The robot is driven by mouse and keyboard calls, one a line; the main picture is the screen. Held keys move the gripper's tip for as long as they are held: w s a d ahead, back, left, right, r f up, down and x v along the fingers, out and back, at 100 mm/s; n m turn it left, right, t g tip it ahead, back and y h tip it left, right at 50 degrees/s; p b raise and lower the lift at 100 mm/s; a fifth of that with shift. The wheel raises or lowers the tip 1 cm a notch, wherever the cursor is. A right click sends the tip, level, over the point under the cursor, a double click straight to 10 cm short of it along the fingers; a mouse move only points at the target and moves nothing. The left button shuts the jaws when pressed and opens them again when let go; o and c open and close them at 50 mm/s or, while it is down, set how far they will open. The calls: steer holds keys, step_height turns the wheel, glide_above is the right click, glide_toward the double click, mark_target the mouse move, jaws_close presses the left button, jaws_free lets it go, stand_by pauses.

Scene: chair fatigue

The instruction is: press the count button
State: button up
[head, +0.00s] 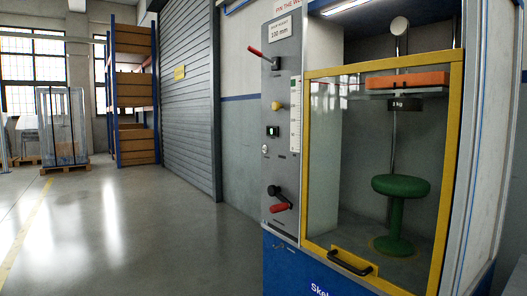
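The test machine's grey control panel (283,185) stands right of centre. On it is a small dark square with a lit green face (272,131); I cannot tell whether it is a counter display or a button. Just below is a small round pale button-like part (265,149) with a dark label beside it, too small to read. Above the green face is a yellow knob (277,105). Which of these is the count button cannot be read from here. My gripper is not in view.
A yellow-framed clear door (330,165) with a black handle (352,262) covers a green stool (400,205) beneath an orange slab (408,81). The floor (140,225) at left is clear.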

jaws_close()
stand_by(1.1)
